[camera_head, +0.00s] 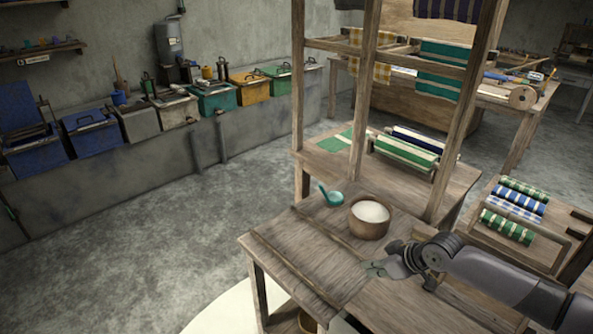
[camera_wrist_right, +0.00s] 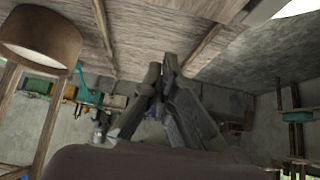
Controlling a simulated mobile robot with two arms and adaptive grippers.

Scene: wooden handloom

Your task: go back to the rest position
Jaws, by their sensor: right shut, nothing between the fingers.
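My right gripper (camera_head: 372,268) reaches in from the right over the wooden table (camera_head: 290,255). It is shut and holds nothing. Its fingertips are just in front of a brown bowl of white powder (camera_head: 369,218) and apart from it. In the right wrist view, which looks upside down, the closed fingers (camera_wrist_right: 162,78) are in the middle and the bowl (camera_wrist_right: 40,38) is at the upper left. My left gripper is not in view.
A teal spoon (camera_head: 331,197) lies left of the bowl. The loom's wooden posts (camera_head: 361,110) rise behind. Rolls of patterned cloth (camera_head: 514,205) lie on a rack at the right. Colored bins (camera_head: 214,97) line the wall. The table's left part is clear.

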